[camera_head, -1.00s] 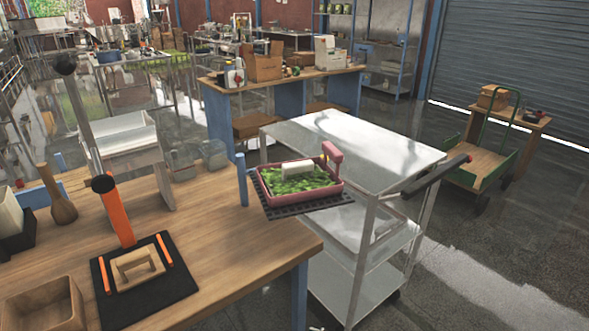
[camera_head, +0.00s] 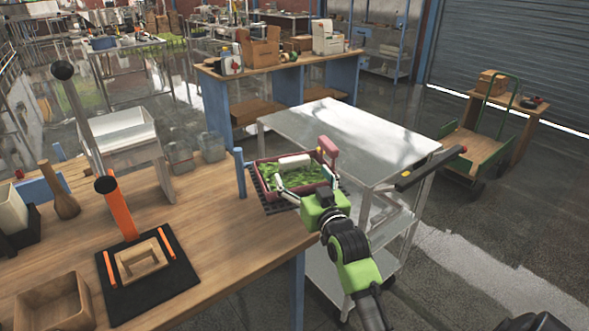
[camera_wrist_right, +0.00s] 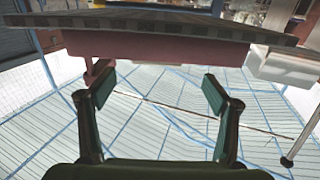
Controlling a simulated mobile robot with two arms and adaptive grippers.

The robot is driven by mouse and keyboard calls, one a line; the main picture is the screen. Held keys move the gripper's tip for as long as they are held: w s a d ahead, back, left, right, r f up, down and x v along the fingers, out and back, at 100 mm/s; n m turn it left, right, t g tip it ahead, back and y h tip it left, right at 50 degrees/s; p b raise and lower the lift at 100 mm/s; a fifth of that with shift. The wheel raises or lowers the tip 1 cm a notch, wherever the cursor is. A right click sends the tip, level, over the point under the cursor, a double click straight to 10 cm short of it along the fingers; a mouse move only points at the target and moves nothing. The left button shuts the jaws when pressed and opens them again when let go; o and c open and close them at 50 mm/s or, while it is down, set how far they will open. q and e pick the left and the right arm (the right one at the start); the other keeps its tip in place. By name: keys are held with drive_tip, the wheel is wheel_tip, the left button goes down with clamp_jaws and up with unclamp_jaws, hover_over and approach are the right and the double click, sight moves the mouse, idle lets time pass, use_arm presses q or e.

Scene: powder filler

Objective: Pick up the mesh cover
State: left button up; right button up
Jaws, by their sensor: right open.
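A dark grid-patterned mesh sheet (camera_head: 266,203) lies at the table's right corner, under a reddish-pink tray (camera_head: 262,180) of green leaves (camera_head: 305,172). I cannot tell for sure that this sheet is the mesh cover. My right gripper (camera_head: 307,184) is open at the tray's near side, its fingers apart and partly over the tray in the picture; it hides part of the sheet. In the right wrist view, the open fingers (camera_wrist_right: 158,84) have nothing between them. The sheet's edge (camera_wrist_right: 160,19) and pink tray wall (camera_wrist_right: 160,47) cross the top. My left gripper is out of view.
A white block and a pink-handled tool (camera_head: 328,150) are at the tray. A blue post (camera_head: 239,172) stands left of it. A metal cart (camera_head: 350,135) is close behind. A black mat (camera_head: 150,290) with a wooden frame and orange parts lies left on the table.

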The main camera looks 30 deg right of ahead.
sight(296, 164)
drive_tip(key=x, duration=0.3)
drive_tip(key=shift+w, duration=0.15)
drive_tip(key=shift+d+f+p+x, duration=0.15)
drive_tip(key=shift+p+x, duration=0.45)
drive_tip(key=shift+x, duration=0.55)
drive_tip(key=shift+d+f+p+x, duration=0.15)
drive_tip(key=shift+p+x, duration=0.4)
drive_tip(key=shift+x, duration=0.6)
drive_tip(key=shift+w, duration=0.25)
drive_tip(key=c, duration=1.2)
